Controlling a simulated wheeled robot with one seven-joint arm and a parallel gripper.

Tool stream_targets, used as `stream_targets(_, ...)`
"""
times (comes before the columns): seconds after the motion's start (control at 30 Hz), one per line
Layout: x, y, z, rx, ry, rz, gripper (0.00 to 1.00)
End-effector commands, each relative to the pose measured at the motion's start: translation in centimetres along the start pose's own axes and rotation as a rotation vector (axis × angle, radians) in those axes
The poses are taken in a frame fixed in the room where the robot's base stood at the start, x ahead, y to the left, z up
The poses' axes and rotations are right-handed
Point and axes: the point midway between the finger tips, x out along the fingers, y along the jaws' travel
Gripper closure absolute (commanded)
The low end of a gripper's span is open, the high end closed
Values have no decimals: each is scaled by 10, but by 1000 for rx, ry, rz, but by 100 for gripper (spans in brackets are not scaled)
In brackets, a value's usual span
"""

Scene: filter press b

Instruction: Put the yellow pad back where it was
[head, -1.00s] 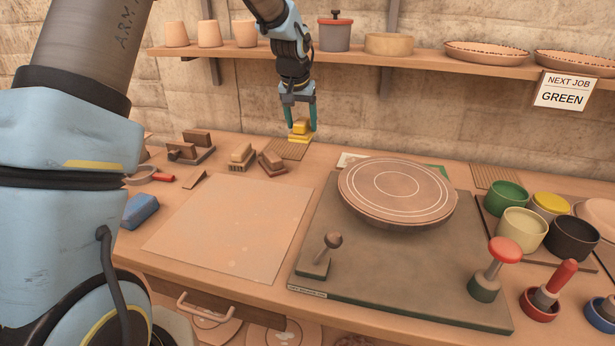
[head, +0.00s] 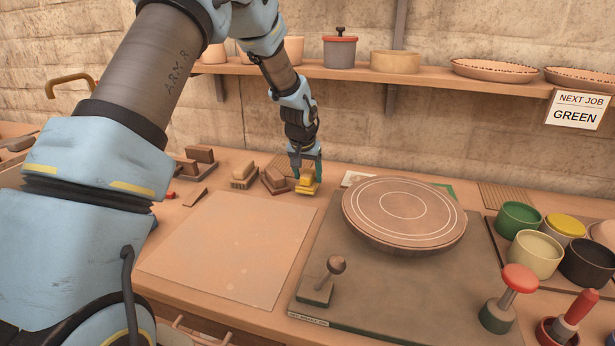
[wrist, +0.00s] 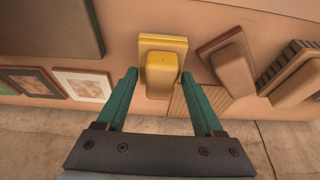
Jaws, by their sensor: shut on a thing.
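The yellow pad (head: 307,187) is a flat yellow base with a raised yellow grip block. It is at the back of the bench, left of the round turntable, and also shows in the wrist view (wrist: 162,43). My gripper (head: 306,172) points down with its green fingers on either side of the grip block, shut on it. Whether the base touches the bench or hangs just above it, I cannot tell. A ribbed mat (wrist: 193,101) lies just beside the pad in the wrist view, mostly hidden in the head view.
A reddish-brown block (head: 275,181) stands close left of the pad, with a tan block (head: 244,177) beyond it. The round turntable (head: 404,213) is to the right on a dark board. A pale square sheet (head: 228,250) lies clear in front. The shelf (head: 350,74) runs above.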

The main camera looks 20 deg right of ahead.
Motion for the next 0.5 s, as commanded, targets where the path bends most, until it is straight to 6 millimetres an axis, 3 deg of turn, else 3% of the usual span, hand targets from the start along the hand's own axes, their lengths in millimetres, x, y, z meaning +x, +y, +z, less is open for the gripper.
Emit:
stream_targets(0.1, 12, 0, 5, 1, -2, 0, 92)
stream_targets(0.43, 17, 0, 7, 0, -1, 0, 92)
stream_targets(0.47, 17, 0, 7, 0, -1, 0, 30)
stream_targets(0.5, 16, 0, 7, 0, -1, 0, 26)
